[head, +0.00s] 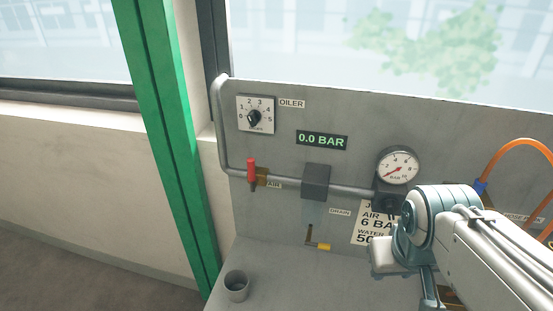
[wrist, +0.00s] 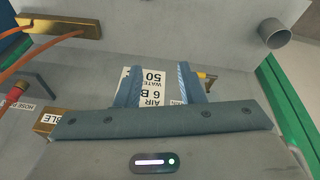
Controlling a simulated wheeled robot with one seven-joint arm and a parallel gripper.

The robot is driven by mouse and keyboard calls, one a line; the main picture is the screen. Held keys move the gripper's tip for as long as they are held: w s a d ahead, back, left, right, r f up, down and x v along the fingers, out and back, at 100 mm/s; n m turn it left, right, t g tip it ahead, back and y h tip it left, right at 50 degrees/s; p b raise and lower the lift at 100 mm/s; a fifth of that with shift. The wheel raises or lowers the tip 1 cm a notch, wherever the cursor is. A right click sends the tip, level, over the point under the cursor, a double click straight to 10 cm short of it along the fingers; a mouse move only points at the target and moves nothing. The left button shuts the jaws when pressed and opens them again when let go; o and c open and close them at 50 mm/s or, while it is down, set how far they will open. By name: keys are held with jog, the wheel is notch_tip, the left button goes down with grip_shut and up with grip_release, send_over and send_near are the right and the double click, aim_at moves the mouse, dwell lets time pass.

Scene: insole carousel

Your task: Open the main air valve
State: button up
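The air valve has a red handle (head: 251,170) standing upright on a brass body (head: 262,176) on the grey pipe, beside the AIR label. The handle stands across the pipe's run. The digital display (head: 321,140) reads 0.0 BAR, and the round gauge (head: 398,166) needle sits near the low end. My gripper is at the lower right of the head view, well right of the valve, with its fingers mostly hidden by my arm. In the wrist view its two fingers (wrist: 161,76) are apart with nothing between them but a view of the placard. I cannot make out the valve there.
The yellow drain handle (head: 318,245) sits below a grey box (head: 315,181) on the pipe. An oiler dial (head: 254,117) is above the valve. A grey cup (head: 236,285) stands on the bench (head: 290,285). Orange hose (head: 515,142) loops at right. A green post (head: 172,130) stands left.

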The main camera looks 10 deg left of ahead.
jog(key=f+n, duration=0.1)
jog(key=n, duration=0.1)
jog(key=n+t+h+b, duration=0.55)
jog(key=n+t, duration=0.85)
jog(key=n, duration=1.5)
send_near(249, 167)
jog(key=shift+y, duration=0.55)
jog(key=x, duration=0.5)
jog(key=p+x, duration=0.1)
jog(key=x, duration=0.5)
jog(key=shift+d+r, duration=0.15)
jog(key=shift+d, duration=0.1)
jog(key=shift+s, duration=0.1)
grip_shut()
